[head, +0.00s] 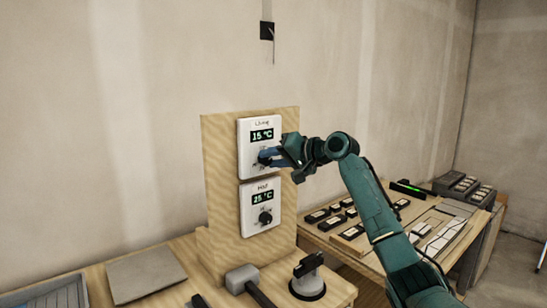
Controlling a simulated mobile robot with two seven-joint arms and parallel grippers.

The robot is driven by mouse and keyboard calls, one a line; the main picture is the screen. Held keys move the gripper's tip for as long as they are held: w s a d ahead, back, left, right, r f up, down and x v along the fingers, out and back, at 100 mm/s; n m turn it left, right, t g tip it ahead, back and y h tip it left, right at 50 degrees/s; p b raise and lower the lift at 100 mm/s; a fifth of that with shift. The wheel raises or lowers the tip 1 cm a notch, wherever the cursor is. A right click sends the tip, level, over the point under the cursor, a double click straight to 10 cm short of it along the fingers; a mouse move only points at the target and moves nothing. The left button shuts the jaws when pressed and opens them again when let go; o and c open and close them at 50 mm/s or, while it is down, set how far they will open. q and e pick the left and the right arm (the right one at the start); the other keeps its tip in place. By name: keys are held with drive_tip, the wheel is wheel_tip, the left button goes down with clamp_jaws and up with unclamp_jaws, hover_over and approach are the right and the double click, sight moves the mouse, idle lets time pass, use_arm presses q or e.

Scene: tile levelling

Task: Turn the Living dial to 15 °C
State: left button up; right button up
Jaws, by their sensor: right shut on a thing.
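The Living thermostat (246,160) is a white panel fixed at the top of an upright wooden board. Its display (262,135) reads 15 °C in green. The Living dial (263,157) is a dark knob below the display, partly hidden by my gripper. My right gripper (271,156) reaches in from the right and is shut on the dial. Below it, a second thermostat (249,212), its label hard to read, shows about 25 °C and has a black dial (265,218). My left gripper is not in view.
The wooden board (222,180) stands on a bench. A mallet (243,280), a suction cup tool (308,278) and a grey tile (146,274) lie in front and to the left. A table at right holds several small blocks and a green-lit level (411,189).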

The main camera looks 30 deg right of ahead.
idle(0.3)
drive_tip(key=o, duration=1)
drive_tip(key=shift+c, duration=0.2)
drive_tip(key=shift+s, duration=0.1)
use_arm(q)
drive_tip(key=b, duration=0.2)
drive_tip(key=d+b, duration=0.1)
drive_tip(key=b, duration=0.1)
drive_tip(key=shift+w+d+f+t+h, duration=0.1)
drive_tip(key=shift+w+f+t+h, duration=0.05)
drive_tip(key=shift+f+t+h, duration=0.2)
use_arm(e)
drive_tip(key=v, duration=1.3)
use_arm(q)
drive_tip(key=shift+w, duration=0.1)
